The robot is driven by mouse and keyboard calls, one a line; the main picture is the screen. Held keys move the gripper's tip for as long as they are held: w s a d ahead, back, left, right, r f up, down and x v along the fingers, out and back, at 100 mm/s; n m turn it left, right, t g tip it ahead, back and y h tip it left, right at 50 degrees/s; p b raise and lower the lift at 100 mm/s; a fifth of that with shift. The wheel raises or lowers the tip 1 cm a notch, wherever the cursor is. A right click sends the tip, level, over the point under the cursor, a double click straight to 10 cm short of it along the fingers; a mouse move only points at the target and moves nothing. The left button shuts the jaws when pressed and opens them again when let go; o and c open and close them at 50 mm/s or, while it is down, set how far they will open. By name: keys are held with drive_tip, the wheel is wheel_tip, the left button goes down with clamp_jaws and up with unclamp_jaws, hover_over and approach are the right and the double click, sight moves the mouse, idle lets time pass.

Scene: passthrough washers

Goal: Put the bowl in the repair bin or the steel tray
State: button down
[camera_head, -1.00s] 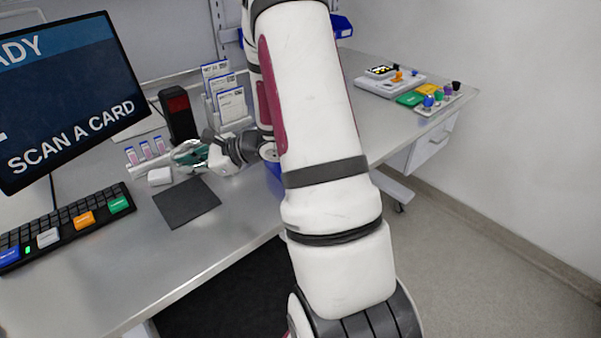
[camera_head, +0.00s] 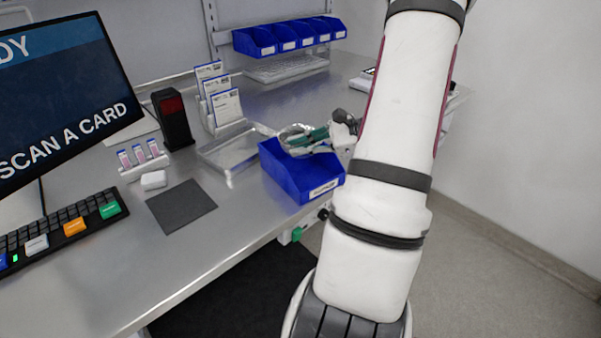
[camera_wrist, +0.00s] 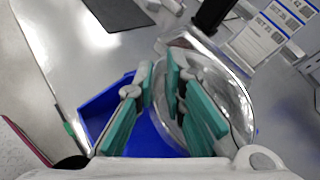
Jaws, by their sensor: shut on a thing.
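A shiny steel bowl (camera_head: 291,131) is held above the blue bin in the head view. It also shows large in the wrist view (camera_wrist: 236,100), tilted, with its wall running between the fingers. My gripper (camera_head: 308,141) has green fingers (camera_wrist: 160,75) shut on the bowl's edge. The blue bin (camera_head: 305,180), with a white label on its front, stands at the table's front edge; its inside is partly hidden by the bowl and gripper. In the wrist view the bin (camera_wrist: 95,108) lies below the fingers. The clear-looking steel tray (camera_head: 228,162) is left of the bin and looks empty.
A card rack (camera_head: 226,107) and a black scanner (camera_head: 174,118) stand behind the tray. A dark mat (camera_head: 181,206), a small white block (camera_head: 153,180) and a vial holder (camera_head: 143,160) lie left. Several blue bins (camera_head: 290,37) line the back.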

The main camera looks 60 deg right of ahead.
drive_tip(key=shift+f, duration=3.75)
drive_tip(key=c, duration=1.6)
unclamp_jaws()
drive_tip(key=shift+f, duration=0.1)
drive_tip(key=shift+c, duration=0.2)
